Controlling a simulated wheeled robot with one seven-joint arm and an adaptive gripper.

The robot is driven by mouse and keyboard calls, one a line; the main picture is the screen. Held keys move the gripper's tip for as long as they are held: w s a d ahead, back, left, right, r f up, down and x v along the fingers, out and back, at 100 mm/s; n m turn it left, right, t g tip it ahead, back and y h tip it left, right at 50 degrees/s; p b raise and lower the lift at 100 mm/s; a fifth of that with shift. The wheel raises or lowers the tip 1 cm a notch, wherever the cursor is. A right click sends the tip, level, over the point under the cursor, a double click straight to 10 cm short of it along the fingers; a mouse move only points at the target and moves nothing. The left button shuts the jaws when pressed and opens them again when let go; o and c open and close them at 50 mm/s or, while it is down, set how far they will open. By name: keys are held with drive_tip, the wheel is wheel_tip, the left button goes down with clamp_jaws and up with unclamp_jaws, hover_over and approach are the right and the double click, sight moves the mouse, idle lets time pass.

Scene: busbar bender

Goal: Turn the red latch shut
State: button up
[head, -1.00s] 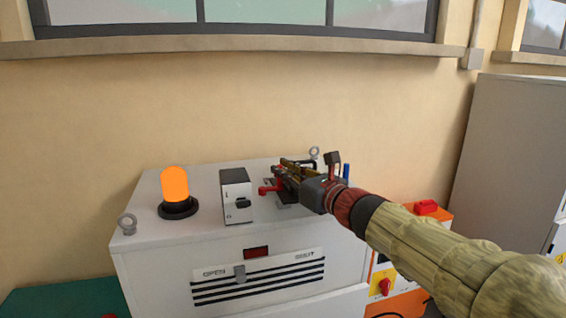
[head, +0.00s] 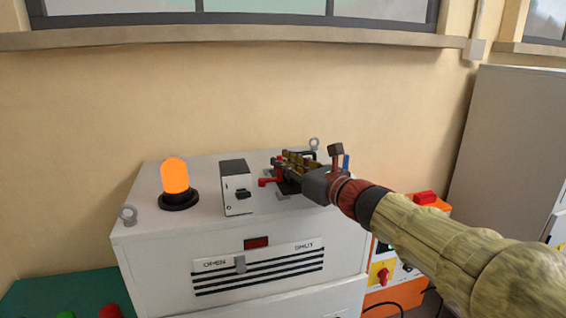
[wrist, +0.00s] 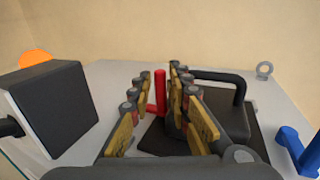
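The red latch (head: 268,182) sits on top of the white machine cabinet (head: 180,245), just right of a small grey box. In the wrist view its upright red post (wrist: 160,92) stands between the two finger lines, at the far end of my gripper (wrist: 155,76). My gripper is open, with a gap between its yellow-and-grey fingers, and I cannot tell whether either touches the post. In the head view my gripper (head: 280,164) reaches in from the right over the cabinet top, and its fingers partly hide the latch mount. A black block with a handle (wrist: 240,85) lies beside the right finger.
The grey box with a black knob (head: 236,188) and an orange beacon (head: 175,178) stand left of the latch. A blue lever (wrist: 298,150) is at right in the wrist view. A slider (head: 240,264) sits under OPEN and SHUT labels. An orange control box (head: 425,215) is at right.

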drive_tip(key=v, duration=0.7)
drive_tip(key=shift+s+d, duration=0.15)
drive_tip(key=shift+s, duration=0.15)
